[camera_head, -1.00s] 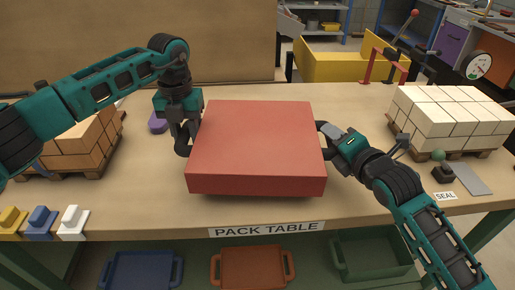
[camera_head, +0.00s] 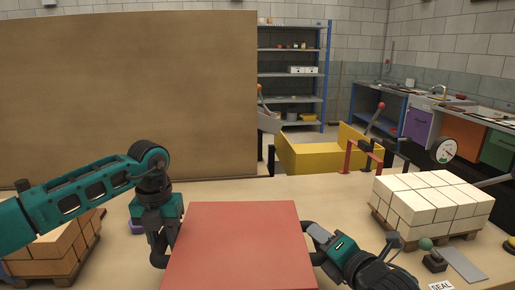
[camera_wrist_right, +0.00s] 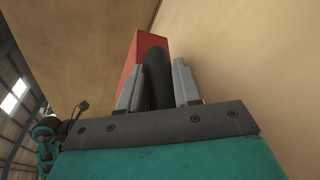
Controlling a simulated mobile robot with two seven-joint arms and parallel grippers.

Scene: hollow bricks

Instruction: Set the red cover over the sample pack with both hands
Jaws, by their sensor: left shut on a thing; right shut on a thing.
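The red cover (camera_head: 240,246) is a flat-topped box in the middle of the pack table, its near part cut off by the bottom of the head view. My left gripper (camera_head: 163,250) is shut at the cover's left side. My right gripper (camera_head: 312,242) is shut at its right side. In the right wrist view, the gripper's grey fingers (camera_wrist_right: 157,90) stand either side of a black handle (camera_wrist_right: 157,78), with the red cover (camera_wrist_right: 150,41) behind it. The sample pack is not visible; whether it is under the cover cannot be told.
Pale bricks (camera_head: 433,200) on a pallet stand at right, orange bricks (camera_head: 52,245) on a pallet at left. A green-knobbed lever (camera_head: 426,246) and a grey plate (camera_head: 462,263) lie near the pale bricks. A brown panel (camera_head: 125,90) rises behind the table.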

